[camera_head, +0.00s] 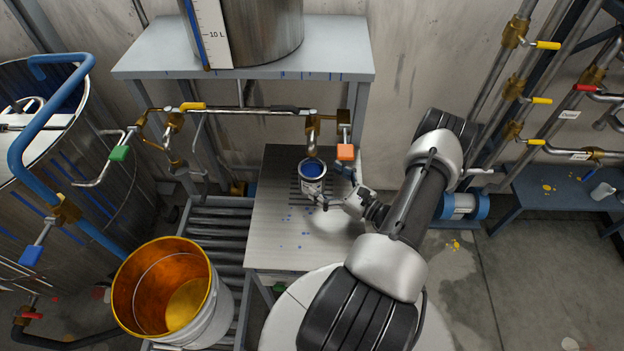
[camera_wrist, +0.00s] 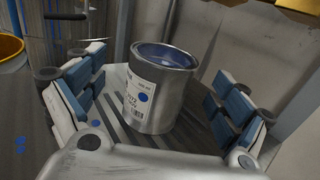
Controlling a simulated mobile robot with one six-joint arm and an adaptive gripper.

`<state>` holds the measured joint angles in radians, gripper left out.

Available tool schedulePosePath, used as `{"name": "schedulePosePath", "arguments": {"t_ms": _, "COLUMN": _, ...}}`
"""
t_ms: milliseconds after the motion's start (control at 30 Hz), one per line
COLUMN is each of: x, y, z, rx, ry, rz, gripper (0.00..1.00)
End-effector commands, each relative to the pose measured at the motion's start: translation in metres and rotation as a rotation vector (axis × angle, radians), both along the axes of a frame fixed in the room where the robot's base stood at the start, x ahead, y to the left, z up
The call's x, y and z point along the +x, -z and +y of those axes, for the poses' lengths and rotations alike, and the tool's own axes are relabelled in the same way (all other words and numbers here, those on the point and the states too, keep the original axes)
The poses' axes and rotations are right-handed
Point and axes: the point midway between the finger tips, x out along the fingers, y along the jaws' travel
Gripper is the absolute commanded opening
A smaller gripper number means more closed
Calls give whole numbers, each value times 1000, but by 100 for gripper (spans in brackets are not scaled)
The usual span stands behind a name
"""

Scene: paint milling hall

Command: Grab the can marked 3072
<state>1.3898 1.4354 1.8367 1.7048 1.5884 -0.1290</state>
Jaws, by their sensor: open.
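A small metal can (camera_head: 312,187) with blue paint inside and a white label stands upright on the steel table (camera_head: 270,225), under a tap. In the wrist view the can (camera_wrist: 160,95) shows a blue dot and a barcode on its label; the printed number is small and blurred, seeming to end in 072. My gripper (camera_head: 334,187) is open at the can's right front side. In the wrist view its blue-and-white finger pads stand to the left and right of the can, with gaps on both sides. The can's rear side is hidden.
A pipe with a brass tap (camera_head: 312,135) and an orange-handled valve (camera_head: 345,151) hangs just above and behind the can. A roller conveyor (camera_head: 215,240) and an orange-lined bucket (camera_head: 170,290) stand left. The table's front left is clear, with blue drips.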

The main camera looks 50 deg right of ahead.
Motion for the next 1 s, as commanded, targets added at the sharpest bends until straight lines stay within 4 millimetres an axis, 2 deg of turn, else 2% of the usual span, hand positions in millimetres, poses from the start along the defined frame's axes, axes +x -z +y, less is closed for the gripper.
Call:
{"name": "schedulePosePath", "arguments": {"t_ms": 133, "x": 12, "y": -1, "z": 0, "rx": -1, "ry": -3, "rz": 0, "gripper": 93}}
{"name": "schedulePosePath", "arguments": {"t_ms": 300, "x": 38, "y": -2, "z": -1, "rx": -2, "ry": -5, "rz": 0, "gripper": 93}}
{"name": "schedulePosePath", "arguments": {"t_ms": 433, "x": 51, "y": -2, "z": -1, "rx": -1, "ry": -1, "rz": 0, "gripper": 93}}
{"name": "schedulePosePath", "arguments": {"t_ms": 700, "x": 54, "y": -3, "z": -2, "rx": -1, "ry": 0, "rz": 0, "gripper": 93}}
{"name": "schedulePosePath", "arguments": {"t_ms": 1000, "x": 54, "y": -3, "z": -2, "rx": 0, "ry": 0, "rz": 0, "gripper": 74}}
